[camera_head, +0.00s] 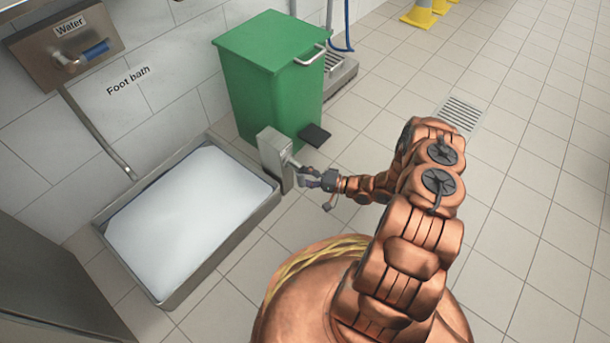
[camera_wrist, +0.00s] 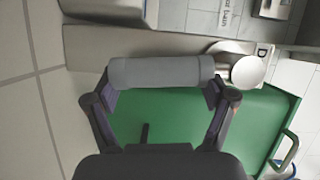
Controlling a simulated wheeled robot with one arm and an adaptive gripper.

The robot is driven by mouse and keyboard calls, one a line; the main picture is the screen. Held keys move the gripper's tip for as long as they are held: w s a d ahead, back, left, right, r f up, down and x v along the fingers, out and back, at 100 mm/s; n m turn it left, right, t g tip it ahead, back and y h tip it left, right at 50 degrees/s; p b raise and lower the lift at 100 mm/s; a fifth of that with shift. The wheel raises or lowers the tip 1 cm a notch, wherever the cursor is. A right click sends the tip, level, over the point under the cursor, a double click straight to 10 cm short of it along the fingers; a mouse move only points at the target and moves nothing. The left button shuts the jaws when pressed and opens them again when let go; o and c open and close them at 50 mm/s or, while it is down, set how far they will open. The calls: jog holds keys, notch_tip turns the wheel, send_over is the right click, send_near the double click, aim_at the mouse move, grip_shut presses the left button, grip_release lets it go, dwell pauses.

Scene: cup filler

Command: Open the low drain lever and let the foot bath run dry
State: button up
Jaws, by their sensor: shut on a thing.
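The foot bath (camera_head: 265,212) is a low rectangular metal basin on the floor by the wall, filled with whitish liquid (camera_head: 185,215). A grey metal drain post (camera_head: 272,152) stands at its right corner. The drain lever (camera_wrist: 160,71) shows in the wrist view as a grey cylindrical grip, lying crosswise beside a round silver pivot (camera_wrist: 240,68). My gripper (camera_head: 317,180) is at the post, low over the floor. In the wrist view, my gripper (camera_wrist: 164,92) is shut on the lever grip, one finger near each end. In the head view the lever is mostly hidden by my gripper.
A green bin (camera_head: 270,85) stands just behind the post, with a black pedal (camera_head: 315,135) near my gripper. A wall panel labelled Water (camera_head: 35,55) with a blue-handled tap is at upper left. Open tiled floor lies to the right, with a floor grate (camera_head: 461,113).

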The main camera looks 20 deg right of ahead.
jog(key=o, duration=1.5)
jog(key=shift+s, duration=0.1)
jog(key=shift+o, duration=0.2)
jog(key=v, duration=1.2)
